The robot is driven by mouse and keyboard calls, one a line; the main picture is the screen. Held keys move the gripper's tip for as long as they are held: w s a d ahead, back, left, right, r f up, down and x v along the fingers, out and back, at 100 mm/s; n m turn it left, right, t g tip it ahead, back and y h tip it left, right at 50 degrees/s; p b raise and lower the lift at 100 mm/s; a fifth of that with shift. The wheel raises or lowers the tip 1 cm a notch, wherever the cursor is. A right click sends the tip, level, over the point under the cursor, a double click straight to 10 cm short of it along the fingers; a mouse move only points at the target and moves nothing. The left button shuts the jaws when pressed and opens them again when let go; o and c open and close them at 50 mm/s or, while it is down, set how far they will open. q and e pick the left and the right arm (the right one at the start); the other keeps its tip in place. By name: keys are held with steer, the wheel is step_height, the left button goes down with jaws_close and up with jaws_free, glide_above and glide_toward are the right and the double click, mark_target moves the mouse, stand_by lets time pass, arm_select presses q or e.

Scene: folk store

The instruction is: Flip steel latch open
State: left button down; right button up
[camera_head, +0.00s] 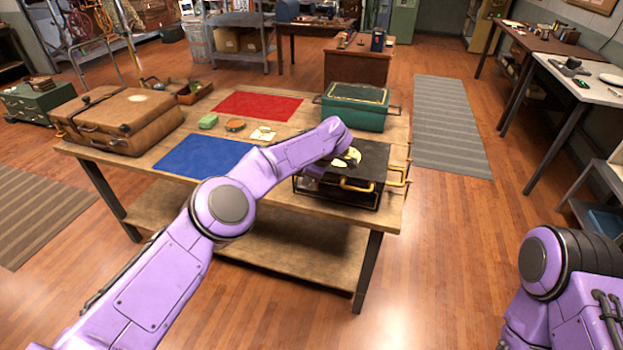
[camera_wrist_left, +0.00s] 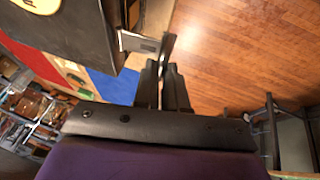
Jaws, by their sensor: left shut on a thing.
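A black box (camera_head: 370,158) with brass handles and cream patches on its lid sits at the front right corner of the wooden table (camera_head: 250,190). In the left wrist view the dark box (camera_wrist_left: 70,40) fills the upper left. A steel latch (camera_wrist_left: 138,42) sticks out from its side edge. My left gripper (camera_wrist_left: 163,70) is shut on the latch, its two dark fingers close around the protruding part. In the head view my left arm hides the latch and most of the gripper at the box's left end. My right gripper is out of view.
A green box (camera_head: 355,108) stands behind the black box. A brown suitcase (camera_head: 120,115), a blue mat (camera_head: 205,158) and a red mat (camera_head: 257,105) lie on the table, with small items between.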

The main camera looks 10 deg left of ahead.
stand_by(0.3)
arm_select(q)
steer(key=c, duration=1.2)
jaws_free()
steer(key=shift+w, duration=0.1)
steer(key=shift+c, duration=0.2)
steer(key=shift+o, duration=0.3)
steer(key=b+v, duration=0.2)
steer(key=v, duration=0.8)
steer(key=shift+r, duration=0.3)
steer(key=shift+d, duration=0.15)
